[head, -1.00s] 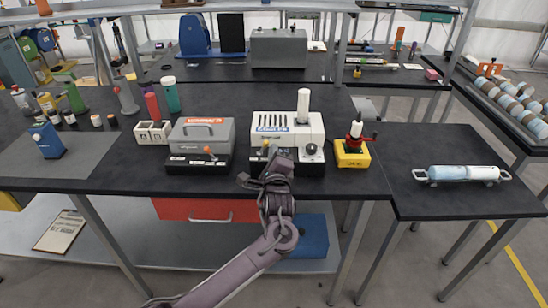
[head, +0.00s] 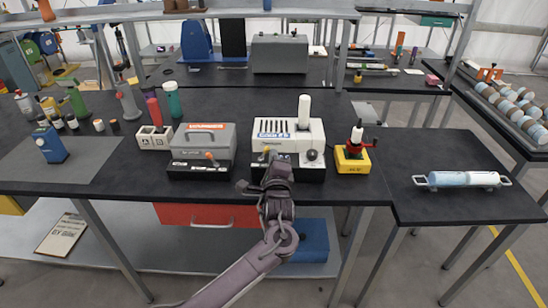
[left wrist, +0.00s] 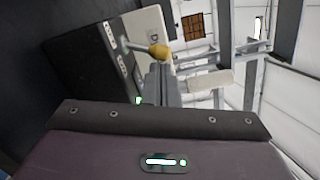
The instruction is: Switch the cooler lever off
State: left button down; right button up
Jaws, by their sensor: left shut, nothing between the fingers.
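A white machine (head: 287,132) with a white cylinder on top and a black base stands at the table's front. My left gripper (head: 272,165) is in front of this lever. In the left wrist view, its closed fingers (left wrist: 157,82) are just below the yellow knob, with nothing between them. I cannot tell whether they touch it. My right gripper is out of view.
A grey box (head: 203,142) with an orange-tipped lever (head: 210,156) stands to the left. A yellow device with a red handle (head: 352,158) is close on the right. A black knob (head: 312,154) is on the white machine's front. The table's front edge lies under my arm.

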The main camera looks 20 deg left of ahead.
pick_arm(q)
jog(key=shift+a+r, duration=0.1)
jog(key=shift+s+a+r+n+p, duration=0.15)
jog(key=shift+r+n+p, duration=0.15)
jog(key=shift+n+p, duration=0.45)
jog(key=shift+a+r+n+p, duration=0.2)
jog(key=shift+n+p, duration=0.15)
jog(key=shift+n, duration=0.3)
jog(key=shift+a+r+n+p, duration=0.2)
jog(key=shift+n+p, duration=0.15)
jog(key=shift+n, duration=0.25)
jog(key=n, duration=0.1)
jog(key=a+n+p, duration=0.1)
jog(key=n, duration=0.1)
jog(key=n+p, duration=0.1)
jog(key=shift+s+a+r+n+g, duration=0.2)
jog(key=shift+s+a+n+g, duration=0.1)
jog(key=shift+a+g, duration=0.1)
jog(key=shift+f, duration=0.1)
